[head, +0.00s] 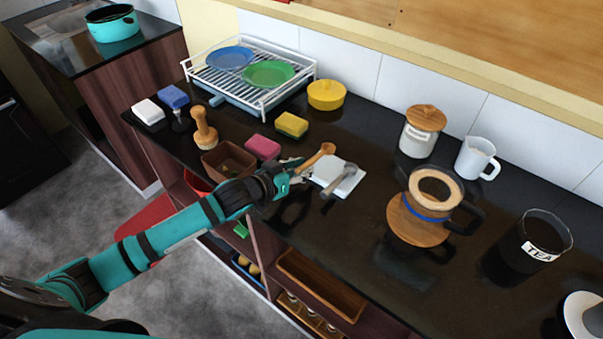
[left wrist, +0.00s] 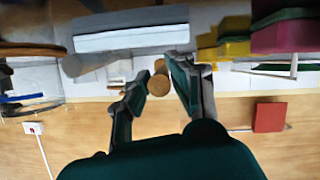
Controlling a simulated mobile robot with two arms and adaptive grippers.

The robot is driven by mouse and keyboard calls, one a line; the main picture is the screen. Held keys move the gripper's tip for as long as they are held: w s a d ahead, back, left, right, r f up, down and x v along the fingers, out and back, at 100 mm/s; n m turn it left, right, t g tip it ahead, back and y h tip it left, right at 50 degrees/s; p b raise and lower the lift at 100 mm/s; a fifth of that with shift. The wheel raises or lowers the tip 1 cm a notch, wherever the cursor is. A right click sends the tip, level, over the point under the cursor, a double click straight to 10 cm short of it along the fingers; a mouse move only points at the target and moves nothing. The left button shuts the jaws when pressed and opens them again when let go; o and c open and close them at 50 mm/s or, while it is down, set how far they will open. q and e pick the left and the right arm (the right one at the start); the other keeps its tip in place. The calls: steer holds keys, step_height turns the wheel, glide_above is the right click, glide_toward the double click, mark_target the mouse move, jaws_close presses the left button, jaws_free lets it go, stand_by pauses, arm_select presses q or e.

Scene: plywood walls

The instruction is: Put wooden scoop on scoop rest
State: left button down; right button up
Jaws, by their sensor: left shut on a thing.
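My left gripper (head: 292,172) is shut on the wooden scoop (head: 318,157), a light brown tool pointing up and right from the fingers. In the left wrist view the scoop (left wrist: 158,84) shows end-on between the fingertips (left wrist: 150,72). The white square rest (head: 345,187) lies on the dark counter just right of the gripper. A grey scoop or spoon (head: 340,180) lies across it. The wooden scoop overlaps the rest's upper left edge in the head view; I cannot tell whether they touch. My right gripper is not in view.
A brown container (head: 228,160), pink sponge (head: 263,147) and yellow-green sponge (head: 291,125) are left of and behind the gripper. A coffee maker (head: 430,205) on a wooden base, lidded jar (head: 421,130), white mug (head: 476,158) and tea jar (head: 537,235) stand right.

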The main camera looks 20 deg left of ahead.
arm_select(q)
steer(key=shift+f+p, duration=0.45)
steer(key=shift+f, duration=0.6)
steer(key=shift+f, duration=0.15)
steer(key=shift+f, duration=0.1)
steer(key=c, duration=1.2)
jaws_free()
steer(key=shift+o, duration=0.2)
